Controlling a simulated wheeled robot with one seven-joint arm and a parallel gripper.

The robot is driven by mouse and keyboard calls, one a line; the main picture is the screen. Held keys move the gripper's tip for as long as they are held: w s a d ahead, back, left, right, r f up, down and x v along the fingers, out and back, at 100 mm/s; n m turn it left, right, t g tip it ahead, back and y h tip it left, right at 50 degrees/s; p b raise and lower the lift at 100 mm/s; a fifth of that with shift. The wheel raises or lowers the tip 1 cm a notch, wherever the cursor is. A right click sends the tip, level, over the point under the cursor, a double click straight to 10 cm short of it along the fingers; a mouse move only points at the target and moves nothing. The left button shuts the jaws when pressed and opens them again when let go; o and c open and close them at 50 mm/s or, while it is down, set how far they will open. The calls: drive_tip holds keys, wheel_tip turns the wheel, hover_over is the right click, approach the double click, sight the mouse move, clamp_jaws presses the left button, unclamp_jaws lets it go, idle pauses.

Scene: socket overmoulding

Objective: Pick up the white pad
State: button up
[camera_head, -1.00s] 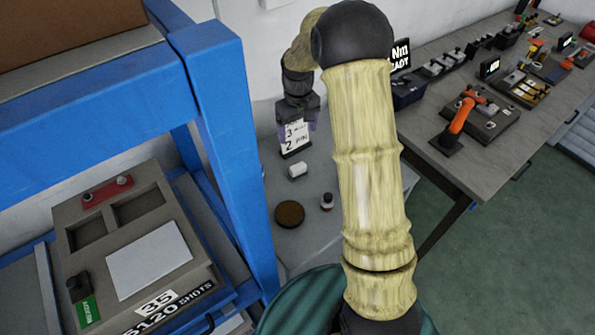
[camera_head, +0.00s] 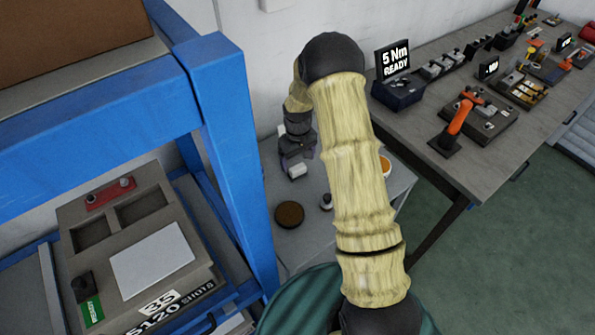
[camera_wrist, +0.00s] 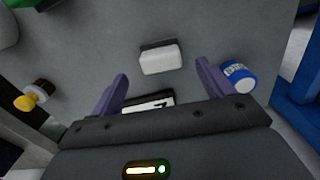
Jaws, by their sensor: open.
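The white pad (camera_head: 297,170) is a small white block on the grey table, just in front of my gripper in the head view. In the wrist view the white pad (camera_wrist: 162,58) lies ahead of and between the two purple fingertips, with a dark strip along its far edge. My gripper (camera_wrist: 161,72) is open with nothing between its fingers. In the head view my gripper (camera_head: 296,158) is small and dark, pointing down close behind the pad; contact cannot be told.
A brown disc (camera_head: 289,214) and a small dark-and-white bottle (camera_head: 326,202) stand nearer on the table. A blue jar (camera_wrist: 238,76) is right of the pad in the wrist view. A blue frame post (camera_head: 236,165) stands close on the left. A card (camera_wrist: 150,103) lies below the fingers.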

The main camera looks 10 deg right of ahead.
sight(298, 167)
drive_tip(key=shift+s+f, duration=0.15)
drive_tip(key=shift+f, duration=0.35)
wheel_tip(298, 167, down, 4)
drive_tip(key=shift+f+p, duration=0.1)
drive_tip(key=shift+p, duration=0.6)
drive_tip(key=c, duration=1.1)
